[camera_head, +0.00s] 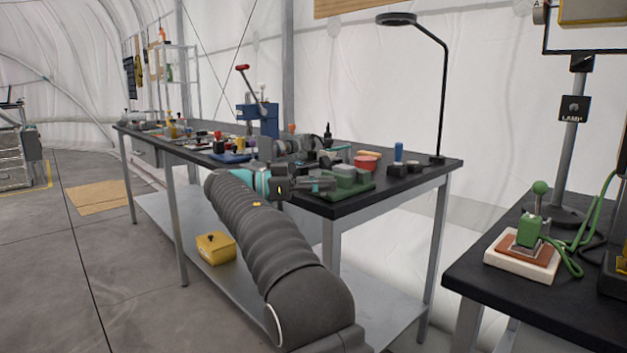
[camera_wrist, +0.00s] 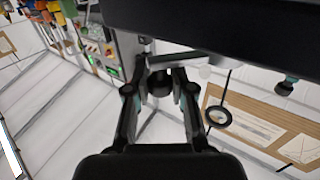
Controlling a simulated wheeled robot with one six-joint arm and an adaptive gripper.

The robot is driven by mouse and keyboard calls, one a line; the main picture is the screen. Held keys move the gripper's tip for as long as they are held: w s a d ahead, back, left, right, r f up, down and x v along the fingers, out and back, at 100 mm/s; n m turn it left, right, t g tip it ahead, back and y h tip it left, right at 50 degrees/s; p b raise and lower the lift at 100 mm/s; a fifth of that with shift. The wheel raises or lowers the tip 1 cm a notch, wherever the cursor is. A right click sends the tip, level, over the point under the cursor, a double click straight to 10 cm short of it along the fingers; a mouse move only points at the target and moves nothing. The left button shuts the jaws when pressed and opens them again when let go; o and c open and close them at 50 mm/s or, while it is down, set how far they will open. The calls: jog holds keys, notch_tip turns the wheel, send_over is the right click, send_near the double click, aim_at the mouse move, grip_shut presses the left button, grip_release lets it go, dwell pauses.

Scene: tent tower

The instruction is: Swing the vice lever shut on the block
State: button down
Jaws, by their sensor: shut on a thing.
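My gripper (camera_head: 318,184) reaches over the near edge of the long black bench, beside a green fixture (camera_head: 347,178) on a green base, which looks like the vice. In the wrist view my gripper (camera_wrist: 161,86) has its two fingers on either side of a dark round knob (camera_wrist: 160,82), probably the lever's end. A pale metal bar (camera_wrist: 181,61) lies just beyond the fingers. The block cannot be told apart, and my arm and gripper hide part of the fixture in the head view.
A red round piece (camera_head: 366,163), a blue-topped piece (camera_head: 398,153) and a lamp (camera_head: 441,90) stand close by on the bench. A blue press with a red-handled lever (camera_head: 262,112) stands farther back. A yellow box (camera_head: 216,248) sits on the lower shelf.

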jog(key=c, duration=1)
grip_release()
jog(key=shift+d, duration=0.15)
jog(key=shift+a, duration=0.2)
